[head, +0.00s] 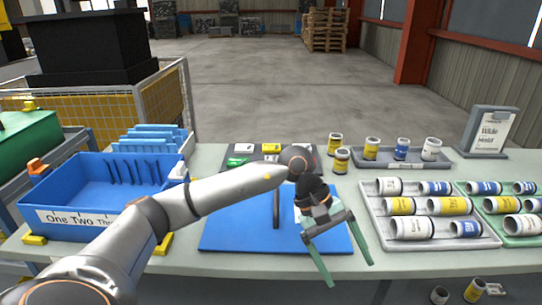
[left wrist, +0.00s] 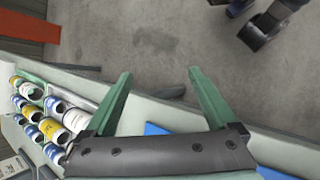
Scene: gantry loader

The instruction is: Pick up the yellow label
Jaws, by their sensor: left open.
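The yellow label (head: 270,148) appears to be a small yellow piece on the dark tray (head: 228,150) at the back of the table, beside a white piece and a green piece. Part of that tray is hidden behind my left arm. My left gripper (head: 350,273) is open and empty, with its green fingers pointing down past the table's front edge, well in front of the label. In the left wrist view, its two fingers (left wrist: 160,75) stand wide apart over the table edge and floor. The label is not visible there. My right gripper is not in view.
A blue mat (head: 225,235) lies under my left arm. A blue bin (head: 90,180) stands at the left. Trays of labelled cans (head: 480,240) fill the right side, with a framed sign (head: 490,130) behind. Two loose cans (head: 342,160) stand near the dark tray.

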